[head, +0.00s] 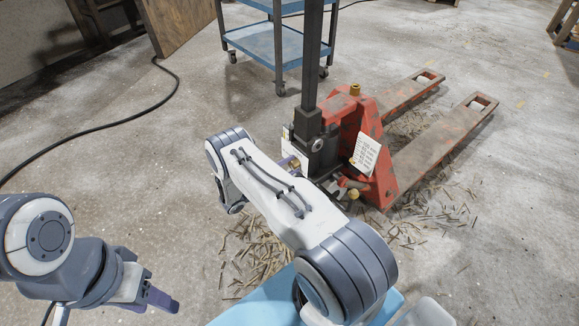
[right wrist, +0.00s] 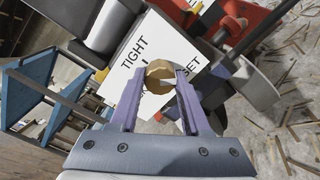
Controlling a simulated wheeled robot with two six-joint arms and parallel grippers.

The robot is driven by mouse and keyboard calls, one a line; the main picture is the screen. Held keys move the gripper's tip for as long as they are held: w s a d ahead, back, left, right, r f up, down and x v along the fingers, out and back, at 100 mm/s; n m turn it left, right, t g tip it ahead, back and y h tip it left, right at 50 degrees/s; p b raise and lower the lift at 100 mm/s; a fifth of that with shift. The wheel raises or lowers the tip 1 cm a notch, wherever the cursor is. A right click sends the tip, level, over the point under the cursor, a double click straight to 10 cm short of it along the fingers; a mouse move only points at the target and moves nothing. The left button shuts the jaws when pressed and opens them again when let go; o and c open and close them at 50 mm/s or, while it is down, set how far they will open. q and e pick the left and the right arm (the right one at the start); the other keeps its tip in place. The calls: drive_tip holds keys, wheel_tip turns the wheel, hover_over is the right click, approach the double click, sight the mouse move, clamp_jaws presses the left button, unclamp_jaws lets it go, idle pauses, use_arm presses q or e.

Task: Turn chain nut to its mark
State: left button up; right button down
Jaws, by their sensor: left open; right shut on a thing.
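The brass chain nut (right wrist: 160,72) sits in front of a white plate (right wrist: 125,75) in the right wrist view. The plate reads "TIGHT" above the nut; another word, ending in "SET", is partly covered by a finger. A short dark mark shows just above the nut. My right gripper (right wrist: 160,82) is shut on the nut, one purple finger on each side. In the head view my right gripper (head: 291,162) is mostly hidden behind my arm, beside the pallet truck's black handle base. My left gripper (head: 152,297) is open and empty, low at the left, away from the truck.
The red pallet truck (head: 383,165) stands with its forks pointing back right; a printed card (head: 366,154) is on its body. A blue trolley (head: 262,42) stands behind. Straw (head: 250,255) litters the floor around the truck. A black cable (head: 95,132) crosses the open floor at left.

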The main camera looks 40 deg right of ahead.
drive_tip(key=shift+a, duration=0.1)
drive_tip(key=shift+c, duration=1.9)
unclamp_jaws()
drive_tip(key=shift+a, duration=0.4)
drive_tip(key=a+p, duration=0.2)
drive_tip(key=a, duration=0.7)
drive_tip(key=shift+a+p, duration=0.3)
drive_tip(key=shift+s, duration=0.1)
